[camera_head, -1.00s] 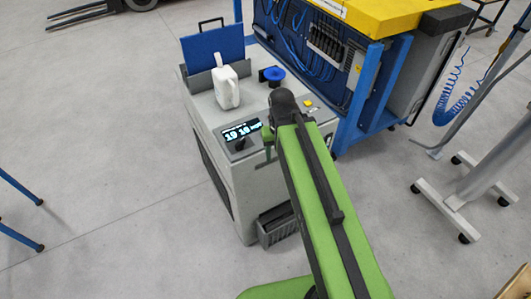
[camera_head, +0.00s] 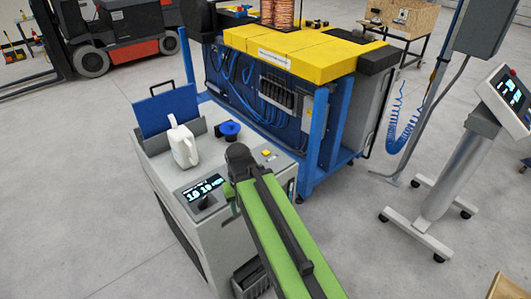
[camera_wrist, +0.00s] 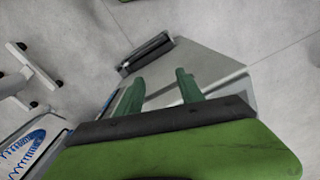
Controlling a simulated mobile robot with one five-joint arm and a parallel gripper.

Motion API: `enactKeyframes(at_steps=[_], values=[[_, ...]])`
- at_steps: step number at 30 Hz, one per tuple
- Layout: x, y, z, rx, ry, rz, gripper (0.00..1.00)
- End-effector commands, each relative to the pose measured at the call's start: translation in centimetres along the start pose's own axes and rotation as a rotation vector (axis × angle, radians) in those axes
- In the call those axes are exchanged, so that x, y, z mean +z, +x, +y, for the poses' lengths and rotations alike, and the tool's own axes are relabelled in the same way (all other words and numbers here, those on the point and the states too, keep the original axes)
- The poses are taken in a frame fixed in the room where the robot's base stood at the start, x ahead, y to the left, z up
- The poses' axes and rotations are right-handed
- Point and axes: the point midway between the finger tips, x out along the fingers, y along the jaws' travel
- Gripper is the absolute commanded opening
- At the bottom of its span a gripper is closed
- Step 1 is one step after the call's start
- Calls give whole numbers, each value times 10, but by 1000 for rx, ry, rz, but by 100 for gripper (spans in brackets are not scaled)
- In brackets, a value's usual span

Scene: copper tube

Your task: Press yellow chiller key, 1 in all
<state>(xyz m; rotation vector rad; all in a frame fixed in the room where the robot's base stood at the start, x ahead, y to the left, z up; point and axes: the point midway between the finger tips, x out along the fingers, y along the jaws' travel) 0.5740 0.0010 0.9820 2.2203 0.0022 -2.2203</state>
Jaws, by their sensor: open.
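The chiller is a pale grey cabinet (camera_head: 228,240) in the head view, with a lit display (camera_head: 203,189) on its sloping top. A small yellow key (camera_head: 265,153) shows on its top at the right rear, just right of my arm's dark joint. My gripper is mostly hidden behind my green arm in the head view; only a bit of green shows beside the display. In the wrist view my gripper (camera_wrist: 159,84) has its two green fingers apart with nothing between them. Grey cabinet surface lies beyond them. The yellow key is not visible in the wrist view.
A white jug (camera_head: 183,146) and a blue round part (camera_head: 229,129) stand on the cabinet top, near a blue panel (camera_head: 167,108). A blue-framed bench with yellow blocks (camera_head: 300,52) is close behind. A wheeled console stand (camera_head: 440,185) is at right. Floor at left is clear.

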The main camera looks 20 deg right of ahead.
Motion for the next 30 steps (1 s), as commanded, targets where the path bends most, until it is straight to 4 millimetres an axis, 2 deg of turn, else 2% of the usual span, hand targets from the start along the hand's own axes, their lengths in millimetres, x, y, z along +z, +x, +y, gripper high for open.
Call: enactKeyframes(at_steps=[2, 9, 30], values=[[0, 0, 0, 0, 0, 0, 33], [0, 0, 0, 0, 0, 0, 1], [0, 0, 0, 0, 0, 0, 0]])
